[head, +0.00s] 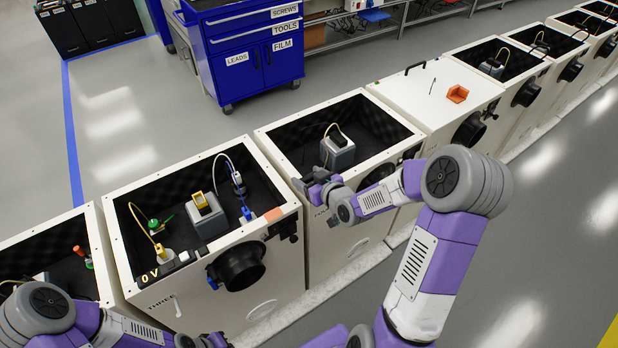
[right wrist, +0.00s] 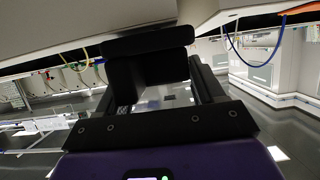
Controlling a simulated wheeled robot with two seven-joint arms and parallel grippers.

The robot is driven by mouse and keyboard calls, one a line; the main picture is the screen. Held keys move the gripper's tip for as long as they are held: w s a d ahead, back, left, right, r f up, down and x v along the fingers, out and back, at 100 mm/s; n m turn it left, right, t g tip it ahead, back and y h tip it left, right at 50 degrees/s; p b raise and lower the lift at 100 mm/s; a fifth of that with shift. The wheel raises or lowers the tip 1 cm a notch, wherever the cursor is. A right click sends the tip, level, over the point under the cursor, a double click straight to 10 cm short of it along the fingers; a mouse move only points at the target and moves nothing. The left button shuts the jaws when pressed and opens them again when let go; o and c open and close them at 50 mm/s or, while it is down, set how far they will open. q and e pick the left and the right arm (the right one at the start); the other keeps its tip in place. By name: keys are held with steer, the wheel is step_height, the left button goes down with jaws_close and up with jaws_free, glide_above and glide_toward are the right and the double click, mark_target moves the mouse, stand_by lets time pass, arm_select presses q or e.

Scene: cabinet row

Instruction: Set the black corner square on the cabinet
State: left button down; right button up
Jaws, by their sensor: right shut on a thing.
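The black corner square (right wrist: 148,42) is in the jaws of my right gripper (right wrist: 160,88) in the right wrist view. It is a dark, angular piece close under a pale surface that crosses the top. In the head view my right gripper (head: 318,186) is at the front left corner of the open cabinet (head: 268,137) in the middle. The dark piece blends with the dark fingers there, and I cannot tell whether it touches the rim. My left gripper (head: 212,341) is low at the bottom edge, partly cut off, its jaws unclear.
A grey box (head: 338,152) with a cable sits inside the middle cabinet. A blue tool cart (head: 250,60) stands behind.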

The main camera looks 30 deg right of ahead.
steer(key=shift+f, duration=0.2)
steer(key=o, duration=1.1)
steer(key=p+v, duration=0.1)
steer(key=v, duration=0.6)
steer(key=shift+s+p, duration=0.3)
steer(key=shift+p, duration=0.05)
steer(key=shift+r, duration=0.1)
